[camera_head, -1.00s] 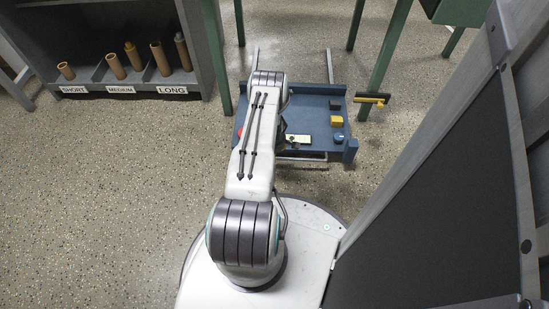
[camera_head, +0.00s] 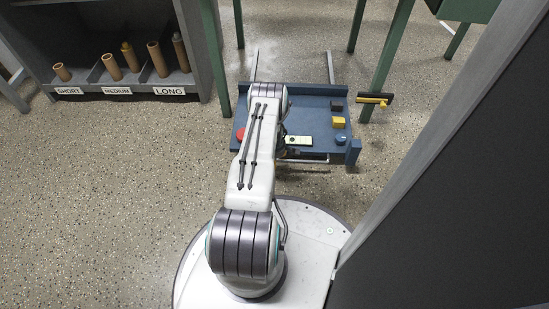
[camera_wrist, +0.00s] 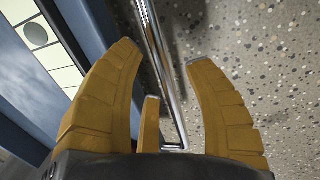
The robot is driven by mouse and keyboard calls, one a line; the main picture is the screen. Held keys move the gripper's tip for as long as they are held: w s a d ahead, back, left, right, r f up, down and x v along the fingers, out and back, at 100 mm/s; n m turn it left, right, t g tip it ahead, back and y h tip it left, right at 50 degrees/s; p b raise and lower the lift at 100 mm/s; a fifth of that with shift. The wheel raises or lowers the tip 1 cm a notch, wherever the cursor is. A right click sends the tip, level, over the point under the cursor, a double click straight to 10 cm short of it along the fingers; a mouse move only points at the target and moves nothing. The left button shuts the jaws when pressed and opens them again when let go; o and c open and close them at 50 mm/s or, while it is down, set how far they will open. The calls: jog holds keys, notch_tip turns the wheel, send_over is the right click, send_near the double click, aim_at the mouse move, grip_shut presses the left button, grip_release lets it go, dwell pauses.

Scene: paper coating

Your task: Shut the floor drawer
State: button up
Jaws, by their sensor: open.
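The blue floor drawer (camera_head: 318,105) is pulled out on its rails under a green-legged table in the head view. It holds a red piece (camera_head: 240,133), a black block (camera_head: 337,106), a yellow block (camera_head: 338,122), a blue round piece (camera_head: 340,138) and a pale card (camera_head: 298,141). Its front wall also shows in the wrist view (camera_wrist: 82,28). A shiny metal handle bar (camera_wrist: 152,40) runs between the yellow fingers of my gripper (camera_wrist: 163,52) in that view. The fingers are apart on either side of the bar. My arm hides the gripper in the head view.
A grey shelf (camera_head: 130,97) with brown tubes in labelled short, medium and long bays stands at upper left. A dark panel (camera_head: 470,200) is close on the right. A yellow-and-black tool (camera_head: 375,99) is beside the drawer. Speckled floor (camera_head: 110,190) is open at left.

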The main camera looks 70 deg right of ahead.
grip_shut()
dwell(0.7)
